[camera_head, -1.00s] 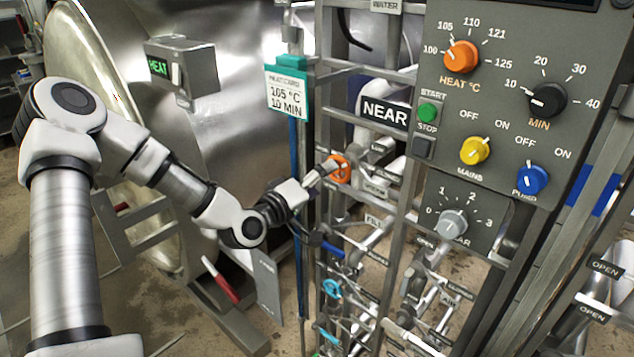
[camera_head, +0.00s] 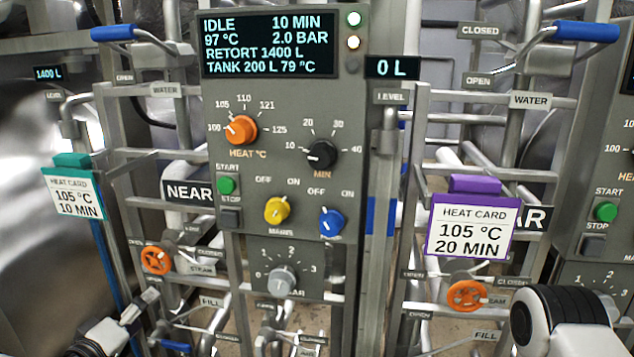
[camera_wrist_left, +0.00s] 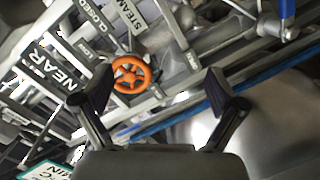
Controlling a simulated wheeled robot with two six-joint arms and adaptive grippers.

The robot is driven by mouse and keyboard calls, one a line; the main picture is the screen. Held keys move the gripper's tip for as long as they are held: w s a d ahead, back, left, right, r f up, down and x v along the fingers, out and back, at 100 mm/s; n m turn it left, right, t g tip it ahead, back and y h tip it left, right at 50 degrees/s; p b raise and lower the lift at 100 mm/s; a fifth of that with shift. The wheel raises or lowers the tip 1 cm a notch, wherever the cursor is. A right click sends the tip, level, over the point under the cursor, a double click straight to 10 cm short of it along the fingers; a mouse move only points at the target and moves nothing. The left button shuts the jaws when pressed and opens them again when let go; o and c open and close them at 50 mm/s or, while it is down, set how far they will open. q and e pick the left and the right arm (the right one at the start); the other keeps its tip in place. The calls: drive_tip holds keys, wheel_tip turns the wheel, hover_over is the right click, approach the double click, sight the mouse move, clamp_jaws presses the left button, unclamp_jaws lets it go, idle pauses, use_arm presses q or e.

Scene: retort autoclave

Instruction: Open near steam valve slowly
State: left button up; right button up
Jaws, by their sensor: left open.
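The near steam valve is an orange handwheel (camera_head: 156,259) beside the STEAM label, below and left of the NEAR sign (camera_head: 188,191). In the left wrist view the orange handwheel (camera_wrist_left: 131,75) lies ahead, nearer the left finger. My left gripper (camera_head: 146,300) is just below the wheel in the head view, apart from it. In the wrist view the gripper (camera_wrist_left: 160,85) has its fingers spread wide with nothing held between them. Part of my right arm shows at the lower right, but its gripper cannot be seen.
A control panel (camera_head: 290,215) stands right of the near valve; its display reads IDLE, 97 °C, 2.0 BAR. A teal-topped heat card (camera_head: 73,195) hangs at left. A second orange wheel (camera_head: 467,296) is at right. Pipes and rails crowd the wheel.

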use_arm(q)
drive_tip(key=s+d+f+m+g, duration=0.2)
drive_tip(key=s+d+f+g, duration=0.15)
drive_tip(key=f, duration=0.45)
drive_tip(key=s+d+f+m+g, duration=0.25)
drive_tip(key=s+d+f, duration=0.2)
drive_tip(key=f, duration=0.35)
drive_tip(key=s+d+f+m+g, duration=0.2)
drive_tip(key=s+d+f+g, duration=0.2)
drive_tip(key=f, duration=0.5)
drive_tip(key=s+f+m+g+y, duration=0.1)
drive_tip(key=s+f+g, duration=0.2)
drive_tip(key=s, duration=0.5)
drive_tip(key=s+d+f+m+g+y, duration=0.1)
drive_tip(key=s+f+m+g, duration=0.1)
drive_tip(key=s, duration=0.6)
wheel_tip(320, 180, down, 2)
drive_tip(key=shift+s+f+g, duration=0.15)
drive_tip(key=shift+s+g, duration=0.25)
drive_tip(key=shift+g, duration=0.2)
